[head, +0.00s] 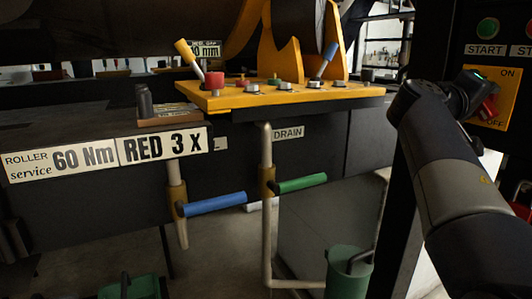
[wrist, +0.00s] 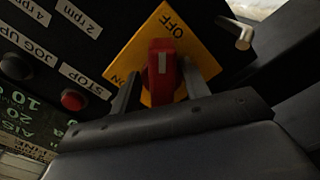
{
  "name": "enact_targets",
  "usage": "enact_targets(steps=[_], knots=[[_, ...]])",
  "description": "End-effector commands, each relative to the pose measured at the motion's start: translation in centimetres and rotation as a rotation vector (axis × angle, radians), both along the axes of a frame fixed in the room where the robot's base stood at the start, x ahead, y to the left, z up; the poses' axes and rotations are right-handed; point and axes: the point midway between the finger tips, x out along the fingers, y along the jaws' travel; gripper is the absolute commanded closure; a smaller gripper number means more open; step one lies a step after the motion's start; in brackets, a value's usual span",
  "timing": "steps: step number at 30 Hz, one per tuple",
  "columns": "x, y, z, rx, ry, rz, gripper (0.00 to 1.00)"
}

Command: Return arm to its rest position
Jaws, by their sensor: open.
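My arm (head: 455,185) reaches up from the lower right of the head view to a control panel (head: 495,50). My gripper (head: 476,103) is at a yellow switch plate (head: 508,84) with a red rotary knob (head: 488,108). In the wrist view my gripper (wrist: 161,88) is open, one finger on each side of the red knob (wrist: 162,75). The knob's white mark shows near its upper end, on the side of the OFF label (wrist: 173,24). ON is at the lower left of the plate. I cannot tell whether the fingers touch the knob.
A dark post (head: 410,165) stands beside my arm. A yellow plate (head: 270,96) with handles and fittings is at the centre. Blue (head: 215,203) and green (head: 300,183) valve levers stick out below. A green bucket (head: 348,272) stands on the floor. A metal peg (wrist: 236,32) juts near the knob.

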Motion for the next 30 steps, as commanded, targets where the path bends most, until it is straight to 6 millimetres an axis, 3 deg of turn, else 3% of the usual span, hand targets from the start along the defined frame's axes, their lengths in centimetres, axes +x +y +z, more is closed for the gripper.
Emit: enact_targets(steps=[11, 30], knots=[[-0.1, 0.0, 0.4, -0.081, 0.196, 0.000, 0.56], [-0.1, 0.1, -0.5, -0.084, 0.222, 0.004, 0.56]])
